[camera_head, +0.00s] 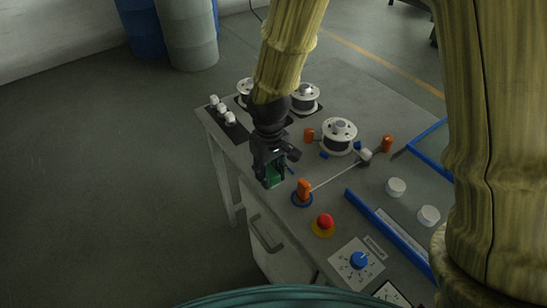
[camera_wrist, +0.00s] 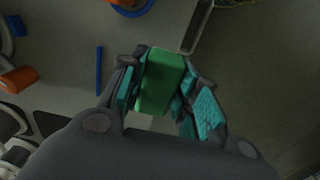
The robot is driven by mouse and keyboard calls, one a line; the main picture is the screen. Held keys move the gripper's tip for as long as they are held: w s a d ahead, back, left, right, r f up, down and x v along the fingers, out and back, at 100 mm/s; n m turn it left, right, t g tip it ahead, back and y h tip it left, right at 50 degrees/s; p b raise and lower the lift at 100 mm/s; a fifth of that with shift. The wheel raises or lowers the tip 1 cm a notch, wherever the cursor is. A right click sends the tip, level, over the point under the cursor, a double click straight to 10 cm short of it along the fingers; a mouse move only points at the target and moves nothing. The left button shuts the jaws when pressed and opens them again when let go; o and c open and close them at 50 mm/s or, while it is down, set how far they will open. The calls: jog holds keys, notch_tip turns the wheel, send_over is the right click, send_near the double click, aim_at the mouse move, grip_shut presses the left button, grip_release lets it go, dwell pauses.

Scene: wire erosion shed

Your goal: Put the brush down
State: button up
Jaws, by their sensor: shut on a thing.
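My gripper (camera_head: 274,170) is shut on a green block-shaped thing, which I take for the brush (camera_wrist: 160,82). In the wrist view the green body sits between the teal finger pads, and no bristles can be made out. In the head view the brush (camera_head: 275,176) is a small green patch, mostly hidden by the dark fingers. The gripper is over the left edge of the grey table (camera_head: 345,85). I cannot tell whether the brush touches the table.
An orange-handled part (camera_head: 304,188) on a blue base and a red button (camera_head: 325,221) are close right of the gripper. White spools (camera_head: 339,136) stand behind. A blue rail (camera_head: 385,234) and blue knob (camera_head: 359,260) are nearer. A thin blue stick (camera_wrist: 99,71) lies beside the gripper.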

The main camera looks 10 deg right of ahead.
jog(key=w+d, duration=0.1)
jog(key=w, duration=0.1)
jog(key=w+p, duration=0.1)
jog(key=w, duration=0.1)
jog(key=w+d+p, duration=0.1)
jog(key=w, duration=0.1)
jog(key=shift+w+d+f, duration=0.3)
jog(key=shift+w+f, duration=0.05)
jog(key=shift+f+p, duration=0.85)
jog(key=shift+f, duration=0.9)
jog(key=shift+f, duration=0.15)
jog(key=o, duration=1)
jog(key=shift+o, duration=0.2)
notch_tip(320, 180, up, 12)
jog(key=b, duration=0.3)
jog(key=shift+r+b, duration=0.2)
jog(key=shift+b, duration=0.2)
